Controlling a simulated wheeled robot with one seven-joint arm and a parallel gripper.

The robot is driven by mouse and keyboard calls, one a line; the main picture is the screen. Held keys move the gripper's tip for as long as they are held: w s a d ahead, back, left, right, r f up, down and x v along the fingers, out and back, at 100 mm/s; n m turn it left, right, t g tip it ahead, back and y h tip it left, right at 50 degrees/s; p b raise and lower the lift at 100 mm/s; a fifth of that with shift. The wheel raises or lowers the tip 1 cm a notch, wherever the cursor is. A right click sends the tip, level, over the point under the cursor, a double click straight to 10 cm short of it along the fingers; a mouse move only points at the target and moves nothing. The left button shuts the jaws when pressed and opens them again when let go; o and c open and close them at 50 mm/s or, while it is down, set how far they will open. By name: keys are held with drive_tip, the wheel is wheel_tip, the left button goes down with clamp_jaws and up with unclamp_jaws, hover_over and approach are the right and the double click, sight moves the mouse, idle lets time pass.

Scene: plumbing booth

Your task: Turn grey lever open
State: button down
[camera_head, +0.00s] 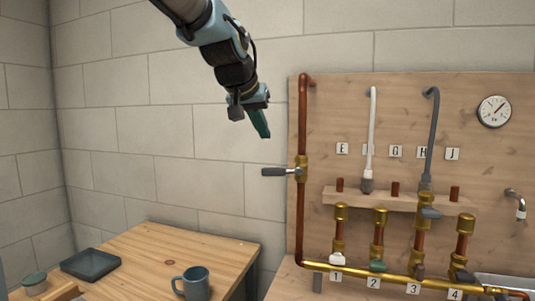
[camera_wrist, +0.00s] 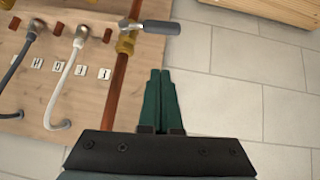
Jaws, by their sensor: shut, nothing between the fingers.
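A lever with a grey grip (camera_head: 276,172) sits on a brass valve (camera_head: 301,168) on the upright copper pipe at the board's left edge. The lever sticks out left, crosswise to the pipe. In the wrist view the grey lever (camera_wrist: 155,27) lies beyond my fingertips, and the brass valve (camera_wrist: 125,42) is at its left. My gripper (camera_head: 265,136) has green fingers, shut and empty. It hangs above and slightly left of the lever, apart from it. The shut fingers also show in the wrist view (camera_wrist: 161,72).
The wooden board (camera_head: 340,95) carries a white hose (camera_head: 371,130), a grey hose (camera_head: 433,130), a gauge (camera_head: 494,111) and several numbered brass valves with small levers. A table (camera_head: 225,255) at lower left holds a mug (camera_head: 193,283) and a dark tray (camera_head: 90,264). Space left of the lever is clear.

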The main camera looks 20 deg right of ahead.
sight(282, 172)
wheel_tip(282, 172, down, 7)
drive_tip(key=w+d+p, duration=0.2)
drive_tip(key=d, duration=0.1)
drive_tip(key=shift+f, duration=0.15)
drive_tip(key=shift+f, duration=0.1)
